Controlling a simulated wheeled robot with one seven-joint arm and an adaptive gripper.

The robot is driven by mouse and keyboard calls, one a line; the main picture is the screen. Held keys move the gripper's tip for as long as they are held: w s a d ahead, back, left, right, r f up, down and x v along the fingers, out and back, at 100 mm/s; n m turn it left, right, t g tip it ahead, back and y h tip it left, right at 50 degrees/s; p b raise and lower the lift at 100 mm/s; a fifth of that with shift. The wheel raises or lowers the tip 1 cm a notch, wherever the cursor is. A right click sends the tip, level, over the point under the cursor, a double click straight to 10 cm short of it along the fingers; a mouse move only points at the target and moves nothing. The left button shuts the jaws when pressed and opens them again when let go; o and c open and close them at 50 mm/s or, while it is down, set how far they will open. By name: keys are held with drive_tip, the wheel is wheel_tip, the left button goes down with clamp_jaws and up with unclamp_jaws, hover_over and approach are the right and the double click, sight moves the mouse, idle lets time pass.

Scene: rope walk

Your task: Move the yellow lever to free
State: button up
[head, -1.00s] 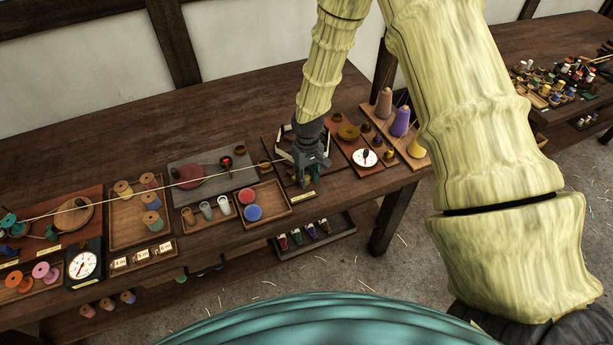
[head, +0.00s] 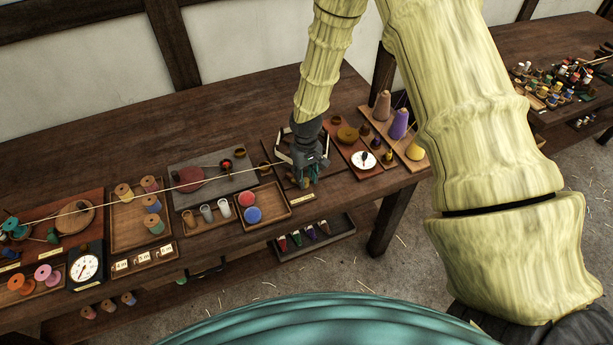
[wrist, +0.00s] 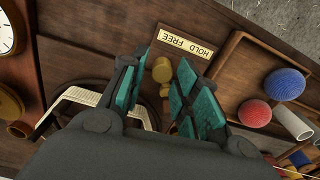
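The yellow lever (wrist: 162,70) shows in the wrist view as a round yellow knob on a short stem, standing on a dark wooden board. A label reading HOLD and FREE (wrist: 185,42) lies just beyond it. My gripper (wrist: 160,84) is open, with one teal-padded finger on each side of the lever. Narrow gaps seem to show beside the knob; I cannot tell whether a pad touches it. In the head view my gripper (head: 307,178) is low over the same board, and its fingers mostly hide the lever.
A tray with a red ball (wrist: 285,83) and a blue one lies right of the board in the wrist view. A taut rope (head: 150,194) runs left from the board.

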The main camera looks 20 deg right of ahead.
drive_tip(key=shift+r+p, duration=1.45)
drive_tip(key=shift+r, duration=1.25)
drive_tip(key=shift+y, duration=0.5)
drive_tip(key=s+a+f, duration=0.1)
drive_tip(key=s+f, duration=0.2)
drive_tip(key=s, duration=0.1)
drive_tip(key=s+a+f, duration=0.1)
drive_tip(key=s+f, duration=0.1)
drive_tip(key=s, duration=0.1)
drive_tip(key=s+f, duration=0.3)
drive_tip(key=s, duration=0.1)
drive_tip(key=shift+s+a+f, duration=0.35)
drive_tip(key=shift+a, duration=0.05)
drive_tip(key=s+d+f+m+h, duration=0.1)
drive_tip(key=s+f, duration=0.2)
drive_tip(key=s, duration=1)
drive_tip(key=s+f+m, duration=0.1)
drive_tip(key=s+f, duration=0.1)
drive_tip(key=s, duration=1.1)
wheel_tip(320, 180, down, 11)
drive_tip(key=w+b, duration=0.1)
drive_tip(key=b, duration=0.9)
drive_tip(key=shift+d+b, duration=0.15)
drive_tip(key=shift+b, duration=0.25)
drive_tip(key=shift+s+d, duration=0.1)
